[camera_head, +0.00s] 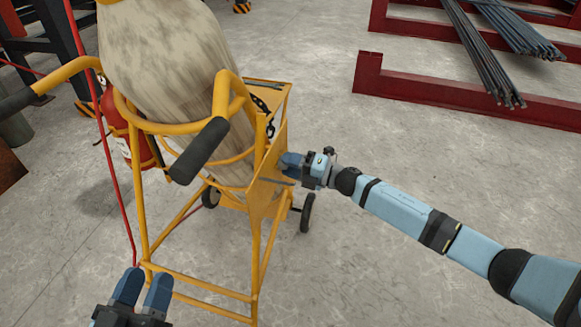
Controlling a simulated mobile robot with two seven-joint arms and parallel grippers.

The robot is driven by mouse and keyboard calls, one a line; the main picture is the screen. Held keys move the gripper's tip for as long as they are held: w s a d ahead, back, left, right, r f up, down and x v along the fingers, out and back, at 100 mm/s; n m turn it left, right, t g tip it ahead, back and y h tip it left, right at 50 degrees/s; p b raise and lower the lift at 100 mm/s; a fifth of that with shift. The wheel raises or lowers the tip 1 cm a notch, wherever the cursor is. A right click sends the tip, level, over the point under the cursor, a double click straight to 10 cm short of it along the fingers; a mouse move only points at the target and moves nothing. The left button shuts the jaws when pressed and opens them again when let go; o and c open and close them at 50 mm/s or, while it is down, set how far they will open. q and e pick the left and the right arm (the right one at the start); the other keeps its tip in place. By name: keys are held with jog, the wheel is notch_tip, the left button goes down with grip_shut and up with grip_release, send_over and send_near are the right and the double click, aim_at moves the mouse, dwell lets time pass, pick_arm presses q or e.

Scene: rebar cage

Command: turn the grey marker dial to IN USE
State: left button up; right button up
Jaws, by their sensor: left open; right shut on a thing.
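A yellow cart (262,190) stands left of the middle, with a yellow plate on its right side. My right gripper (288,162) reaches in from the right and is shut at this plate. The grey marker dial is mostly hidden by the fingers and seen edge-on, so its setting and lettering cannot be read. A thin dark grey bar (277,182) shows just below the fingertips; I cannot tell whether it belongs to the dial. My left gripper (146,276) is at the bottom left, open and empty, in front of the cart's lower frame.
The cart carries a large, dirty pale cylinder (165,60), a red extinguisher (122,130) and black-gripped handles (199,150). A thin red pole or line (103,130) runs down at left. Red steel racks (450,95) with dark bars lie at upper right. The concrete floor at right is clear.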

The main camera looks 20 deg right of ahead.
pick_arm(q)
jog(key=shift+d+r+t, duration=0.2)
jog(key=shift+r+t, duration=0.1)
jog(key=shift+r, duration=0.05)
pick_arm(e)
jog(key=shift+n, duration=0.4)
pick_arm(q)
jog(key=shift+f, duration=0.1)
pick_arm(e)
jog(key=o, duration=0.9)
pick_arm(q)
jog(key=shift+a, duration=0.15)
jog(key=shift+w+a+f+g+y+p, duration=0.1)
jog(key=shift+a+f+g+y+p, duration=0.2)
jog(key=shift+f, duration=0.45)
jog(key=shift+w+a+f+g+y+p, duration=0.15)
jog(key=shift+f+g+p, duration=0.3)
jog(key=shift+f, duration=0.25)
jog(key=shift+s+a+f+g+y+p, duration=0.1)
jog(key=shift+f+g+y+p, duration=0.2)
jog(key=shift+f, duration=0.45)
pick_arm(e)
jog(key=shift+v, duration=6.85)
pick_arm(q)
jog(key=shift+r, duration=0.15)
pick_arm(e)
jog(key=shift+s, duration=0.1)
